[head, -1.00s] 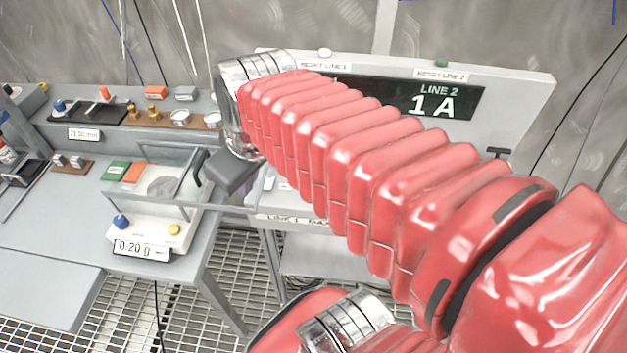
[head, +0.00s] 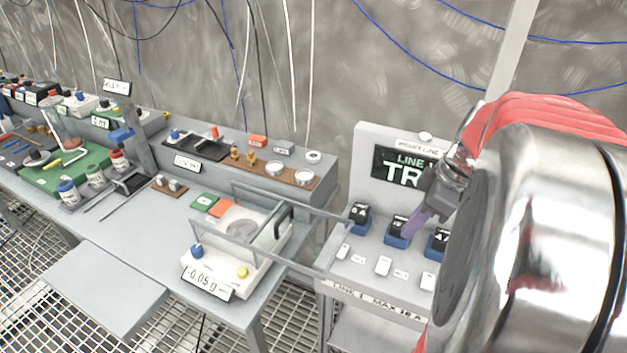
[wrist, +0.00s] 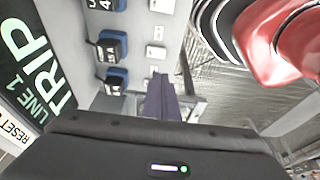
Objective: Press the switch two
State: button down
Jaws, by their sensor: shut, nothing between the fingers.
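A grey control panel (head: 340,285) stands at right in the head view. White rocker switches sit along its front: a left one (head: 342,252), a middle one (head: 383,265) and a right one (head: 428,280). Their small labels are unreadable, so I cannot tell which is switch two. Black plugs in blue sockets (head: 398,230) stand behind them. My gripper (head: 411,225), with purple fingers, is shut and empty above the panel near the middle socket. In the wrist view the fingers (wrist: 160,98) point toward the panel; white switches (wrist: 155,52) show beside them. My arm hides the panel's right part.
The line 1 display (head: 400,168) reads TRIP, partly covered in the head view. A white reset button (head: 425,136) sits on top.

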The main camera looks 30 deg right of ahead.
jog(key=shift+f, duration=0.15)
send_over(384, 264)
jog(key=s, duration=0.2)
jog(key=x, duration=0.4)
jog(key=s+d+x, duration=0.1)
jog(key=x, duration=0.2)
jog(key=s+x, duration=0.1)
jog(key=x, duration=0.3)
jog(key=shift+s+d+f, duration=0.1)
jog(key=shift+d+f, duration=0.1)
jog(key=shift+f, duration=1.2)
jog(key=shift+s+f, duration=0.1)
jog(key=shift+f, duration=0.05)
jog(key=shift+w+d, duration=0.55)
jog(key=shift+d, duration=0.05)
jog(key=shift+r, duration=0.25)
